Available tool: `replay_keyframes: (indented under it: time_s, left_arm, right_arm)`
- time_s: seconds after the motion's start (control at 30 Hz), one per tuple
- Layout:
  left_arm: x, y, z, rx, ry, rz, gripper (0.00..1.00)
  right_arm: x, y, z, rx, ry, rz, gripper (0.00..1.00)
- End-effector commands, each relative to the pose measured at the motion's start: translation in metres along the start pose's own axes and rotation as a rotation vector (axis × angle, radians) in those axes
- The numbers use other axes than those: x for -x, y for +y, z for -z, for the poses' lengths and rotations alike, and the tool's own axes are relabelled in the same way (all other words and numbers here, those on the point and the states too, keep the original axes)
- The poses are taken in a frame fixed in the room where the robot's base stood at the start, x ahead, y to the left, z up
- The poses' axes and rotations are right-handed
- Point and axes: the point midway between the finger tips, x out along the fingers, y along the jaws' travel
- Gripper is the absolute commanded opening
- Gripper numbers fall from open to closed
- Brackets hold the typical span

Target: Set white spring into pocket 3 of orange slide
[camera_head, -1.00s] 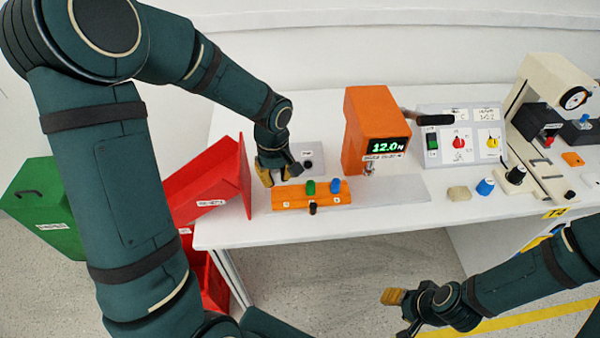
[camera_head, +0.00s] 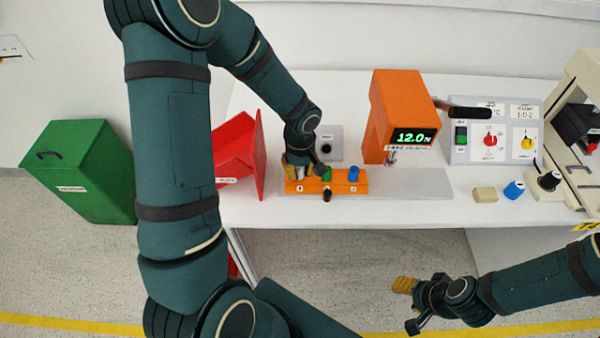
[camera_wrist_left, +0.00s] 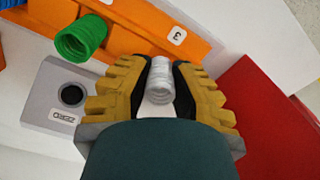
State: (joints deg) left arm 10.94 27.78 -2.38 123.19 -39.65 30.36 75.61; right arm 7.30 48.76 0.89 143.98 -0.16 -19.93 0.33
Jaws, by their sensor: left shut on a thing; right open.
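The white spring (camera_wrist_left: 160,82) is between the yellow fingers of my left gripper (camera_wrist_left: 160,88), which is shut on it. In the head view the left gripper (camera_head: 299,170) is at the left end of the orange slide (camera_head: 342,187). In the wrist view the spring's far end overlaps the slide's edge near the label 3 (camera_wrist_left: 178,36). I cannot tell whether it is above, beside or in a pocket. A green spring (camera_wrist_left: 82,38) and a blue spring (camera_head: 353,174) stand in the slide. My right gripper (camera_head: 407,305) is open and empty, in front of the table.
A grey block with a dark round hole (camera_head: 328,143) stands behind the slide. The orange tester (camera_head: 393,110) reads 12.0 N. A red bin (camera_head: 240,150) is close to the left gripper.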

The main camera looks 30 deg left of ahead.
Motion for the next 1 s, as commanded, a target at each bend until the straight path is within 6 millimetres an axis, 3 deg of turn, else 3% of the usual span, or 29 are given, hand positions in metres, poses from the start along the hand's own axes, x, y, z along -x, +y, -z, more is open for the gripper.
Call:
replay_keyframes:
  time_s: [0.07, 0.43, 0.47, 0.5, 0.53, 0.87, 1.0]
  left_arm:
    - [-0.009, 0.000, 0.000, 0.002, -0.002, 0.001, 0.00]
    - [-0.012, 0.000, 0.000, 0.001, 0.000, 0.000, 0.00]
    - [-0.012, 0.000, 0.000, 0.001, 0.000, 0.000, 0.29]
    - [-0.011, 0.000, 0.000, 0.001, 0.000, 0.000, 0.43]
    - [-0.011, 0.000, 0.000, 0.001, 0.000, 0.000, 0.49]
    - [-0.010, 0.000, 0.000, 0.001, 0.000, 0.000, 0.49]
    - [0.002, 0.001, 0.001, 0.001, 0.003, -0.003, 0.49]
  right_arm:
    - [-0.003, 0.001, 0.001, 0.000, 0.002, 0.000, 0.47]
    - [-0.006, 0.002, 0.001, 0.000, 0.003, 0.000, 0.47]
    - [-0.005, 0.002, 0.001, 0.000, 0.004, 0.000, 0.47]
    - [-0.005, 0.002, 0.001, 0.000, 0.004, 0.000, 0.47]
    - [-0.005, 0.002, 0.001, 0.000, 0.004, 0.000, 0.47]
    - [-0.004, 0.001, 0.001, 0.000, 0.003, 0.000, 0.47]
    - [0.001, 0.000, 0.001, 0.000, 0.001, 0.000, 0.47]
